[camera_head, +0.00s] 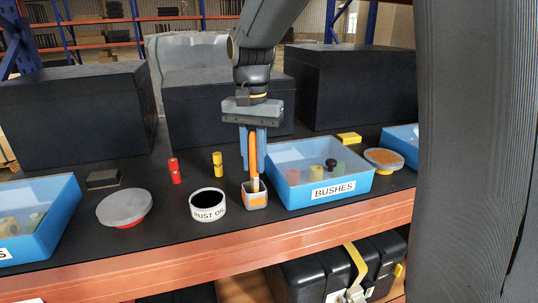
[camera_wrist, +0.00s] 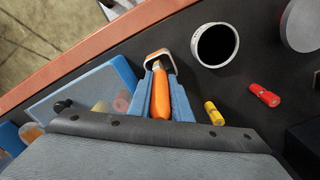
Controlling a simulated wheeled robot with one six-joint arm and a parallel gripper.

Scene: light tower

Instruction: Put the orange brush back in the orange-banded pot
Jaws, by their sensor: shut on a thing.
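My gripper (camera_head: 253,160), with blue fingers, is shut on the orange brush (camera_head: 253,147) and points straight down. The brush is upright, handle up, its pale lower end at the mouth of the small grey pot with the orange band (camera_head: 257,202). That lower end appears to be inside the pot's rim, but how deep it sits is hidden. In the wrist view the orange handle (camera_wrist: 160,98) lies between the blue fingers (camera_wrist: 161,108), and the pot (camera_wrist: 150,65) is just beyond their tips.
A black-filled "RUST OIL" pot (camera_head: 208,214) stands close on the left. The blue BUSHES bin (camera_head: 338,191) is close on the right. Red (camera_head: 174,171) and yellow (camera_head: 217,165) cylinders, a grey-lidded dish (camera_head: 124,206) and large dark boxes (camera_head: 75,112) stand around. The orange shelf edge (camera_head: 200,255) runs in front.

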